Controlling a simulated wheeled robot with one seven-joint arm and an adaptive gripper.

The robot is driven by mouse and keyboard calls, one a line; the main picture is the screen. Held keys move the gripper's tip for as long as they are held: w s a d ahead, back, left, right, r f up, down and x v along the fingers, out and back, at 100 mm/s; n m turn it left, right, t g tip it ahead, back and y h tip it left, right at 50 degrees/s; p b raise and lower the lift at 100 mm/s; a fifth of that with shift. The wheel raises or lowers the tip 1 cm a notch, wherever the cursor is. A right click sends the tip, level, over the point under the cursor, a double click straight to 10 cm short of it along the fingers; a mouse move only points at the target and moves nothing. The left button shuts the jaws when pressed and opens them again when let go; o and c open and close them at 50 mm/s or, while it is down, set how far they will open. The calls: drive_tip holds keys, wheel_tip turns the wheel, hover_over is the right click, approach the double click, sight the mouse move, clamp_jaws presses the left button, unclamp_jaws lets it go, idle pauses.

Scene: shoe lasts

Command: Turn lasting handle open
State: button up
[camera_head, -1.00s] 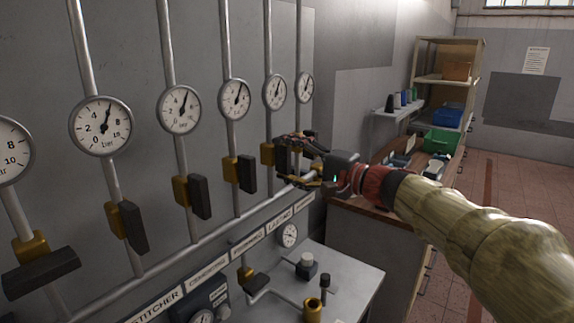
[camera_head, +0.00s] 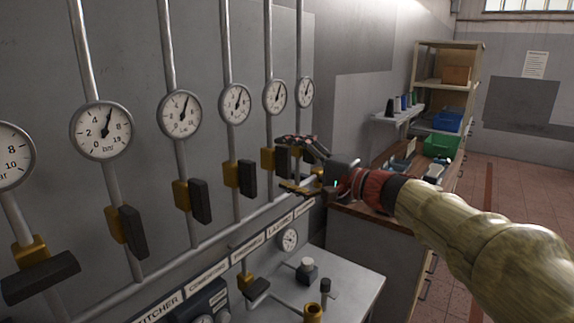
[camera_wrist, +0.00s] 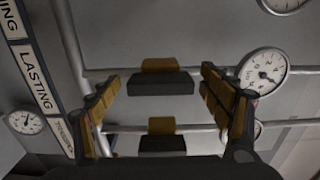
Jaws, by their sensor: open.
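The lasting valve has a brass body (camera_head: 267,159) and a dark bar handle (camera_head: 282,160) on a vertical pipe, roughly above the LASTING label (camera_head: 279,228). The bar lies along its pipe. My gripper (camera_head: 284,163) is open, one finger above and one below this handle. In the wrist view the dark handle (camera_wrist: 162,88) lies between the fingertips of my gripper (camera_wrist: 162,76), with a gap at each end. The lasting gauge (camera_wrist: 263,72) is beside the right finger. The fingers partly cover the handle in the head view.
Similar valves stand to the left, the nearest with a dark handle (camera_head: 248,179); the leftmost handle (camera_head: 40,277) lies crosswise. Another valve (camera_wrist: 162,136) is close on the right. A grey bench (camera_head: 345,285) with fittings is below. A wooden-topped cabinet (camera_head: 365,240) is behind my arm.

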drive_tip(key=v, duration=1.2)
drive_tip(key=s+d+f+g+h, duration=0.1)
drive_tip(key=s+f+g+h, duration=0.3)
drive_tip(key=f, duration=0.6)
drive_tip(key=s+d+f+g+h, duration=0.15)
drive_tip(key=s+f, duration=0.35)
drive_tip(key=f, duration=0.5)
drive_tip(key=s+d+f+n+h, duration=0.1)
drive_tip(key=s+d+n+h, duration=0.1)
drive_tip(key=s, duration=0.4)
drive_tip(key=s+d+f+n+h+p, duration=0.1)
drive_tip(key=s+d+f+n+h, duration=0.1)
drive_tip(key=s, duration=0.5)
drive_tip(key=s+d+f+n+h+p, duration=0.1)
drive_tip(key=s+d+f+n+h, duration=0.1)
drive_tip(key=s, duration=0.5)
drive_tip(key=n+h, duration=0.1)
drive_tip(key=h, duration=0.1)
drive_tip(key=shift+f+h, duration=0.25)
drive_tip(key=shift+h, duration=0.1)
